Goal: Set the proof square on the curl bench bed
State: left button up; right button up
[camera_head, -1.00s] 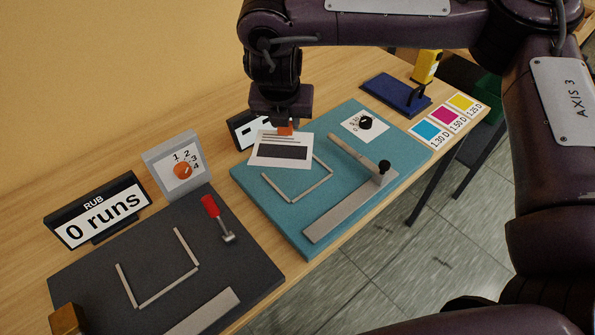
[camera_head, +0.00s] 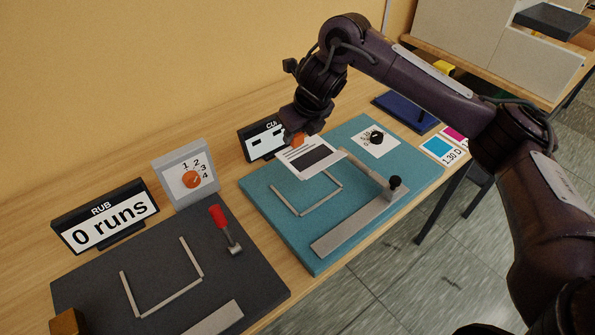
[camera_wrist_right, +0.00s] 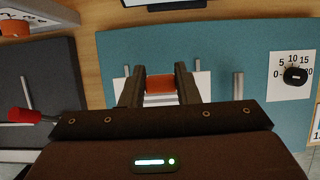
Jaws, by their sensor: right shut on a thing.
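The proof square (camera_head: 311,159) is a white card with a dark rectangle and printed lines, with an orange grip (camera_head: 297,140) at its back edge. My right gripper (camera_head: 298,132) is shut on that orange grip, which also shows between the fingers in the wrist view (camera_wrist_right: 160,84). The card appears to be held above the back of the teal curl bench bed (camera_head: 262,192), behind and partly over the pale U-shaped frame (camera_head: 301,213). Its height over the bed is hard to tell. In the wrist view my fingers hide much of the card. My left gripper is not in view.
A dial card (camera_head: 376,138) and a metal bar with a black knob (camera_head: 394,182) are on the teal bed. A dark rub bed (camera_head: 95,290) with a red-handled lever (camera_head: 217,216) lies left. A display (camera_head: 262,138) stands behind. A blue pad (camera_head: 405,108) lies right.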

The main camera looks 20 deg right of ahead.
aim_at(296, 177)
notch_tip(296, 177, down, 11)
jog(key=shift+f+p, duration=0.2)
jog(key=shift+p, duration=0.3)
jog(key=shift+f, duration=0.15)
jog(key=o, duration=1)
jog(key=shift+c, duration=0.2)
